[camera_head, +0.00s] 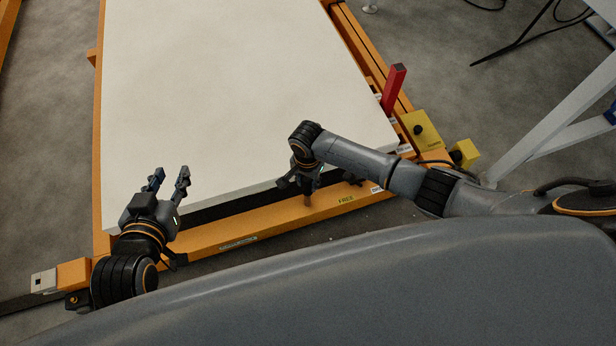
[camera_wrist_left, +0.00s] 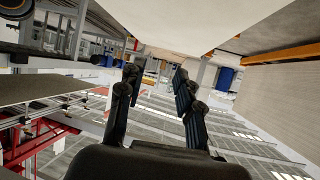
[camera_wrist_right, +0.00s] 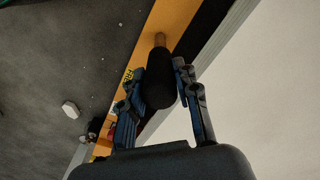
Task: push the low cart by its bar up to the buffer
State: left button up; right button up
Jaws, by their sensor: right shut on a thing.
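The low cart shows in the head view as an orange frame (camera_head: 225,243) under a large white panel (camera_head: 240,90). My right gripper (camera_head: 303,182) is at the cart's near edge, shut on a dark rounded grip. In the right wrist view this dark grip (camera_wrist_right: 160,82) sits between the fingers (camera_wrist_right: 158,95), with a brown stub beyond it; I take it to be part of the bar. My left gripper (camera_head: 170,178) is open and empty over the panel's near left corner; its fingers stand apart in the left wrist view (camera_wrist_left: 155,85). I cannot identify the buffer for certain.
A red upright (camera_head: 393,90) stands at the cart's right edge. Yellow blocks (camera_head: 420,130) with dark knobs sit at its near right corner. A pale metal leg frame (camera_head: 545,125) stands to the right, with black cables on the floor. Grey floor (camera_head: 45,130) lies left of the cart.

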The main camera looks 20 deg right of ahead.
pick_arm(q)
jog(key=shift+s+a+f+g, duration=0.35)
jog(key=shift+s+f+g, duration=0.25)
jog(key=shift+s+f, duration=0.15)
pick_arm(e)
jog(key=shift+w+a+r, duration=0.2)
jog(key=shift+w+a, duration=0.05)
jog(key=shift+w, duration=0.1)
jog(key=o, duration=0.9)
jog(key=shift+d, duration=0.1)
jog(key=shift+o, duration=0.6)
jog(key=shift+s+d+f, duration=0.1)
jog(key=shift+s+f, duration=0.05)
jog(key=shift+s, duration=0.05)
notch_tip(320, 180, up, 12)
jog(key=shift+r, duration=0.1)
